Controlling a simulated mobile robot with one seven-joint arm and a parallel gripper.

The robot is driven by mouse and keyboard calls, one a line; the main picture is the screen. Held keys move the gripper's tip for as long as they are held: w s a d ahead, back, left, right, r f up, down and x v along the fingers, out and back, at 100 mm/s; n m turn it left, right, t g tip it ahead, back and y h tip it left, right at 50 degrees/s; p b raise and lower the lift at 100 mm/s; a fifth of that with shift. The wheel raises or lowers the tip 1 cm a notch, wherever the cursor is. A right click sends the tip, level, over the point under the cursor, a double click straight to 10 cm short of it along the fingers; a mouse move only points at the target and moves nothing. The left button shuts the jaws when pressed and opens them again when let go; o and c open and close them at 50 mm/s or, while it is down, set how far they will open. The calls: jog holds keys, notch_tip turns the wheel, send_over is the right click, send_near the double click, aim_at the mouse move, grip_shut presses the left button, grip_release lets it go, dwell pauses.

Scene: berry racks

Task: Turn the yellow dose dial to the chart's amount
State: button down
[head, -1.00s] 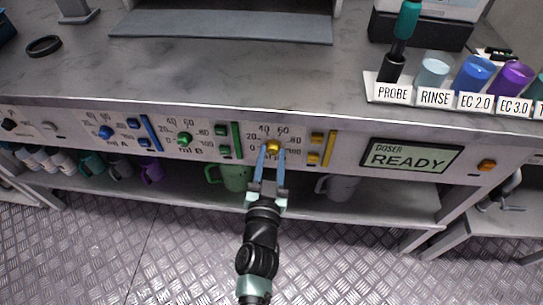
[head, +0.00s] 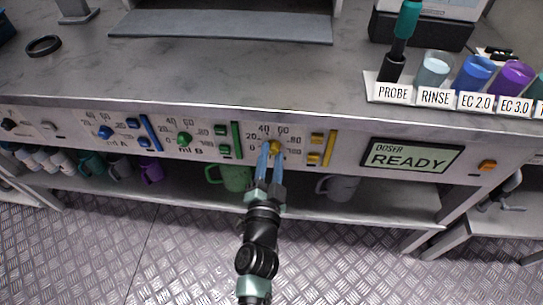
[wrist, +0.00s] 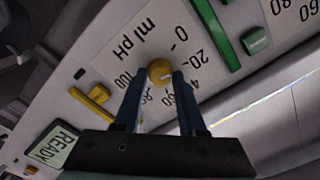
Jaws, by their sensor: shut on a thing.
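The yellow dose dial (head: 275,148) sits on the front panel under the bench edge, with a printed scale from 0 to 100 around it. It also shows in the wrist view (wrist: 159,70), beside the label "ml pH". My gripper (head: 270,149) is shut on the dial, its two blue fingers on either side of it; in the wrist view the fingers (wrist: 158,82) flank the dial. A pale mark shows on the dial's face, but its exact reading is unclear. The fingers cover part of the scale. No chart is clearly visible.
Yellow buttons (head: 315,146) and a yellow bar are right of the dial. The doser screen (head: 411,158) reads READY. Green (head: 184,139) and blue (head: 106,132) dials are to the left. Mugs stand on the shelf below. Labelled cups (head: 435,70) stand on the bench.

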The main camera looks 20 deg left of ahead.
dwell(0.4)
jog(key=c, duration=0.5)
grip_release()
jog(key=shift+s, duration=0.1)
jog(key=b+v, duration=0.1)
jog(key=v, duration=1.1)
jog(key=shift+s+b, duration=0.35)
jog(key=shift+s, duration=0.05)
jog(key=shift+d, duration=0.15)
